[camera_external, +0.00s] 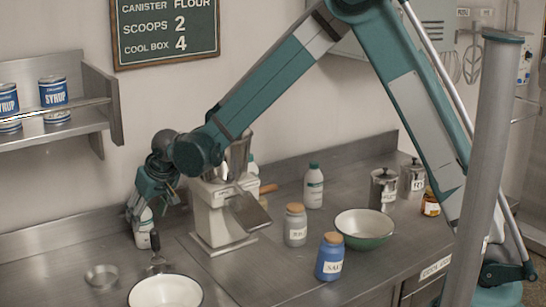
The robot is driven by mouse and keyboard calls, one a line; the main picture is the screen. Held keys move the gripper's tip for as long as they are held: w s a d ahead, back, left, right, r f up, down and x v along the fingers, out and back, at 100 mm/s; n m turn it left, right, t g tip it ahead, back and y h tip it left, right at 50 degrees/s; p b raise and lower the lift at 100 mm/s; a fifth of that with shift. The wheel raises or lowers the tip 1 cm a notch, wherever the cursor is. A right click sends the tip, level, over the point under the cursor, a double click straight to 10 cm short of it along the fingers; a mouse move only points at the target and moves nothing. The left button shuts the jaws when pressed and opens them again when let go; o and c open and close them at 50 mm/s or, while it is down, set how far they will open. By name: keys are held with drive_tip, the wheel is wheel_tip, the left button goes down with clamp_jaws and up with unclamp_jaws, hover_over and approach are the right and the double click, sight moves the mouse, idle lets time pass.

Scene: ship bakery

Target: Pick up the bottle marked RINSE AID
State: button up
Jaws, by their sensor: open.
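My gripper (149,206) points down at the left of the steel counter, its jaws open. A white bottle (143,234) stands directly below it, its top hidden by the fingers. I cannot tell whether the fingers are around the bottle or just in front of it. Another white bottle with a green cap (314,188) stands near the back wall, right of the scale-like machine. A further one (251,166) is mostly hidden behind that machine. The print on these bottles is too small to read, so I cannot tell which is marked RINSE AID.
The pale machine with a metal scoop (222,222) stands right of my gripper. A white bowl (165,291), a small tin (101,276) and a black-handled utensil (155,243) lie in front. Two cork-topped jars (296,228) (330,258) and a green bowl (364,229) stand rightward.

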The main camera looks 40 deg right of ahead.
sight(143, 226)
drive_tip(key=shift+w+f, duration=0.3)
drive_tip(key=shift+f, duration=0.2)
drive_tip(key=shift+a, duration=0.1)
drive_tip(key=shift+x, duration=2.6)
drive_tip(key=shift+s+a, duration=0.1)
drive_tip(key=shift+a, duration=0.1)
drive_tip(key=c, duration=1.3)
drive_tip(key=shift+r, duration=0.15)
drive_tip(key=shift+c, duration=0.2)
drive_tip(key=shift+r, duration=4.9)
